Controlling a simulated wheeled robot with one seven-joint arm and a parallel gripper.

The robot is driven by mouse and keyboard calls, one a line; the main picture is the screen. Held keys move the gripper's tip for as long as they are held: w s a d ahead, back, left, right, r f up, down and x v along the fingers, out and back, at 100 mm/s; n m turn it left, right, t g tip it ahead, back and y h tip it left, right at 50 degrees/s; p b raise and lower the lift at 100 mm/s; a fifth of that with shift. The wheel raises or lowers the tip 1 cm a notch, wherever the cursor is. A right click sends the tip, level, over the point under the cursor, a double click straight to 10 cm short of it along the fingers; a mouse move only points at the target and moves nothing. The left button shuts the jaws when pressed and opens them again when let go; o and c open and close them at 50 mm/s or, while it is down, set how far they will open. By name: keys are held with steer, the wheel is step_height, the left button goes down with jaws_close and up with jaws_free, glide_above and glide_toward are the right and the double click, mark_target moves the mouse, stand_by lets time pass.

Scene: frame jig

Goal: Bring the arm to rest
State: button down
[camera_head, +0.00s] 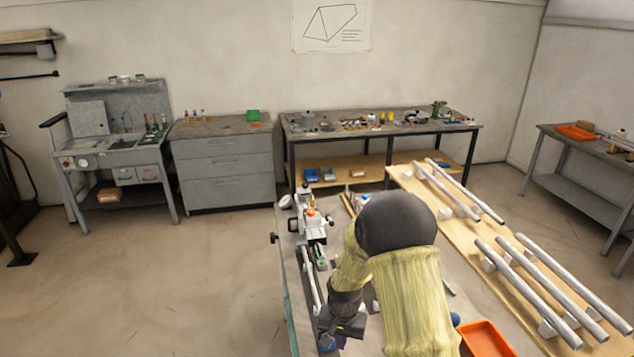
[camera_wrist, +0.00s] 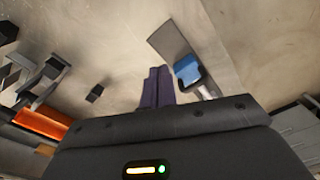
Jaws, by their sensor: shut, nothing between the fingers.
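My arm, in a yellowish sleeve with a dark round joint, reaches over the near workbench (camera_head: 290,300) in the head view. My gripper (camera_head: 340,332) is at the end of the arm, low over the bench's left side. In the wrist view the two dark fingers of my gripper (camera_wrist: 157,86) lie together, shut, with nothing seen between them. A blue item (camera_wrist: 187,70) shows just right of the fingers there; I cannot tell whether it is near them or well behind. The arm hides part of the bench top.
A white-and-grey machine (camera_head: 312,222) stands on the bench beyond my gripper. An orange tray (camera_head: 485,338) is right of the arm. A wooden board (camera_head: 455,222) carries several metal tubes at the right. The floor left of the bench is clear. A drawer cabinet (camera_head: 222,165) stands at the back.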

steer(key=s+d+r+n+t, duration=0.1)
steer(key=s+d+r, duration=0.3)
steer(key=s+r, duration=0.4)
steer(key=s+d+r+n+t, duration=0.1)
steer(key=s+d+r+n, duration=0.1)
steer(key=s+d+r, duration=0.3)
steer(key=s+r, duration=0.3)
steer(key=shift+s+r, duration=0.15)
steer(key=shift+s, duration=0.1)
